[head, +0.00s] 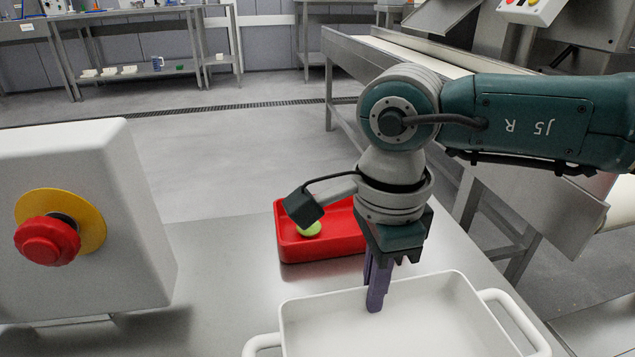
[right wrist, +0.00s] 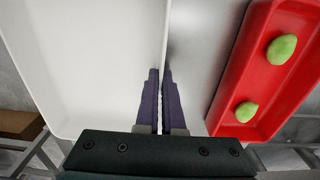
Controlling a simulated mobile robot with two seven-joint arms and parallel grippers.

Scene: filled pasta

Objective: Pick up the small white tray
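The small white tray (head: 455,310) has a raised rim and side handles. It lies on the steel table at the bottom of the head view, cut off below. My right gripper (head: 376,300) comes down at the tray's far wall. In the right wrist view, its two purple fingers (right wrist: 161,85) stand close together on either side of the wall of the white tray (right wrist: 85,60), one inside and one outside. The fingers look shut on that wall. My left gripper is not in view.
A red tray (head: 292,246) with green pasta pieces (right wrist: 281,49) stands just beyond the white tray. A white box with a red emergency button (head: 46,240) stands at the left. Bare steel table (head: 220,275) lies between them. A conveyor (head: 415,50) is behind.

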